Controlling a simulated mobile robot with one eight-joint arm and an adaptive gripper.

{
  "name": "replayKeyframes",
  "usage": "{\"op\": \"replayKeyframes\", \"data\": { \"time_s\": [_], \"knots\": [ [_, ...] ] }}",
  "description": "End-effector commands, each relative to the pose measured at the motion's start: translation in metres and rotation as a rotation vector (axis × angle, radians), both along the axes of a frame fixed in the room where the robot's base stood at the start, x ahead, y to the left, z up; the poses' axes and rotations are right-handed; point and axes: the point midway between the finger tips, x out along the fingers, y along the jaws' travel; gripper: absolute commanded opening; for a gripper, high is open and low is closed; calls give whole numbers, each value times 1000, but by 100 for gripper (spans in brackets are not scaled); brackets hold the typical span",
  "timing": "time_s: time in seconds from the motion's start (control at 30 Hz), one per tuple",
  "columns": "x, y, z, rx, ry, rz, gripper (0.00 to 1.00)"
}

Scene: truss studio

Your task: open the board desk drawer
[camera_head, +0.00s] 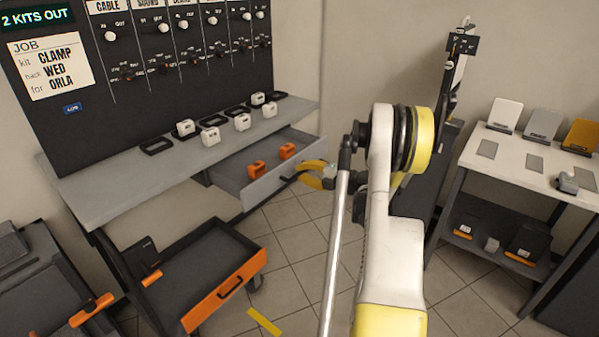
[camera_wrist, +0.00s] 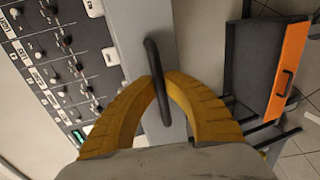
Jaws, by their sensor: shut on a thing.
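The board desk (camera_head: 130,178) has its grey drawer (camera_head: 262,190) standing open, pulled out at the right part of the desk. Two orange pieces (camera_head: 257,169) lie in the drawer. My gripper (camera_head: 306,174), with yellow fingers, is at the drawer's front. In the wrist view the dark bar handle (camera_wrist: 153,58) runs between my two yellow fingers (camera_wrist: 160,82), which are closed around it. In the head view my fingers partly hide the handle. My arm covers part of the floor in front of it.
White blocks and dark frames stand on the desk top below the black board (camera_head: 150,70). A cart with an orange-fronted open tray (camera_head: 228,290) stands at lower left. A white-topped table (camera_head: 530,165) is at right. Tiled floor lies below the drawer.

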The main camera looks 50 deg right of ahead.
Motion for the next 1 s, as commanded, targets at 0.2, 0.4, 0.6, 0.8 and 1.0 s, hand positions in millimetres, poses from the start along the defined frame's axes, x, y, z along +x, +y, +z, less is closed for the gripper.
{"op": "replayKeyframes", "data": {
  "time_s": [0.2,0.4,0.6,0.8,1.0],
  "knots": [
    [0,-1,1,1,-1,-2,30],
    [0,-1,0,0,-1,-2,34],
    [-6,-1,2,-1,0,-3,34],
    [-41,-5,9,0,0,-6,34],
    [-85,-8,18,0,0,-5,34]
  ]
}}
